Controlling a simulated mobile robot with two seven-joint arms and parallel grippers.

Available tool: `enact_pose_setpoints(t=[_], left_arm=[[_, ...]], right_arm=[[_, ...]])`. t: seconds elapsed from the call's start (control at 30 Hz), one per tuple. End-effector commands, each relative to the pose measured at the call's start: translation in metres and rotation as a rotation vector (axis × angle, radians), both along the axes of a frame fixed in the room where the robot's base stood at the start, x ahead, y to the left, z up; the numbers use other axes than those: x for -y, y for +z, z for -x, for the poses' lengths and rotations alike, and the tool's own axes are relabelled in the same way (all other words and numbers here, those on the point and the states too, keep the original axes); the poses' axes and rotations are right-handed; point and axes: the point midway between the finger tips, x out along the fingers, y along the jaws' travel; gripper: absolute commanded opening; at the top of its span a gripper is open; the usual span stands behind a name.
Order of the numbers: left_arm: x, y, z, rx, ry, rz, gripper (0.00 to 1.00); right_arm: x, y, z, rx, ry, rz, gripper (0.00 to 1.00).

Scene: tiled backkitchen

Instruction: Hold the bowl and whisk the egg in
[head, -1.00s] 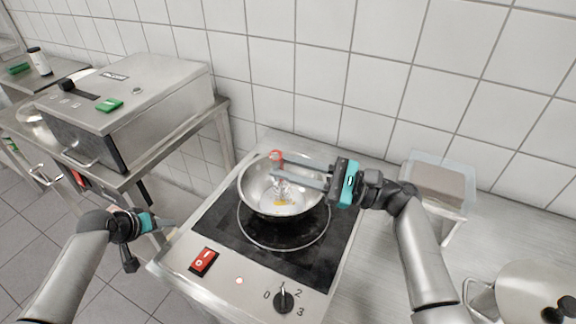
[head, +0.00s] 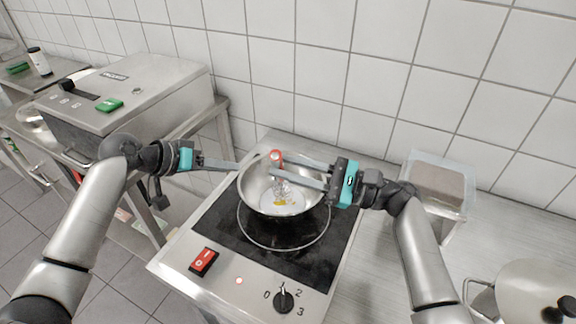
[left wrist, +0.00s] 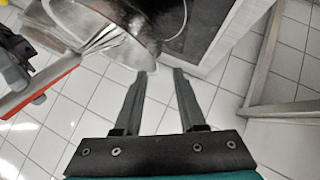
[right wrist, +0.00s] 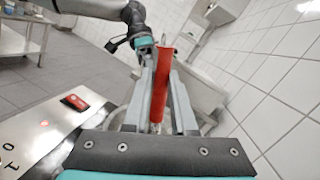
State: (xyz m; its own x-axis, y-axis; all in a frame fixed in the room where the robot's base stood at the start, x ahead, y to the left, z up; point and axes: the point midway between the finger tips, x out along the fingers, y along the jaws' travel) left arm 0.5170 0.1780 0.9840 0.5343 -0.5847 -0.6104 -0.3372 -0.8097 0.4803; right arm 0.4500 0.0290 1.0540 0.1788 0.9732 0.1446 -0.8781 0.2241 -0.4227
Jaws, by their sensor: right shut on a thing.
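The steel bowl (head: 256,193) stands on the black hob, with yellow egg (head: 280,203) at its bottom. My right gripper (head: 274,166) is shut on the red handle of the whisk (right wrist: 164,75), whose wires reach down into the bowl. In the left wrist view the red handle (left wrist: 42,90) and wires of the whisk show at the left. My left gripper (head: 239,166) is open and empty, its fingertips close to the bowl's left rim. In the left wrist view the bowl (left wrist: 130,28) lies just beyond the parted fingers (left wrist: 163,72); contact cannot be told.
The hob (head: 225,222) has a red switch (head: 203,261) and a black knob (head: 284,299). A steel appliance (head: 150,95) stands on the left table. A clear container (head: 440,190) and a lidded pot (head: 530,295) stand at the right. The tiled wall is close behind.

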Motion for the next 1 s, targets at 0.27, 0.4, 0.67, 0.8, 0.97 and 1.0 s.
enact_pose_setpoints(t=[0.27, 0.4, 0.67, 0.8, 0.97, 1.0], left_arm=[[0.021, -0.023, -0.02, -0.001, 0.001, -0.001, 0.4], [0.028, -0.029, -0.025, -0.001, 0.0, 0.0, 0.4], [0.031, -0.033, -0.028, 0.0, 0.001, -0.002, 0.4], [0.03, -0.033, -0.028, 0.0, 0.001, -0.002, 0.4], [0.03, -0.033, -0.028, 0.0, 0.001, -0.002, 0.22], [0.03, -0.033, -0.028, 0.0, 0.001, -0.002, 0.17]], right_arm=[[0.0, 0.0, 0.0, 0.0, 0.0, -0.001, 0.0], [0.0, 0.0, 0.0, 0.0, 0.0, -0.001, 0.0], [0.0, 0.0, 0.0, 0.0, 0.0, -0.001, 0.0], [0.0, 0.0, 0.0, 0.0, 0.0, -0.001, 0.0], [0.0, 0.0, 0.0, 0.0, 0.0, -0.001, 0.0], [0.0, 0.0, 0.0, 0.0, 0.0, -0.001, 0.0]])
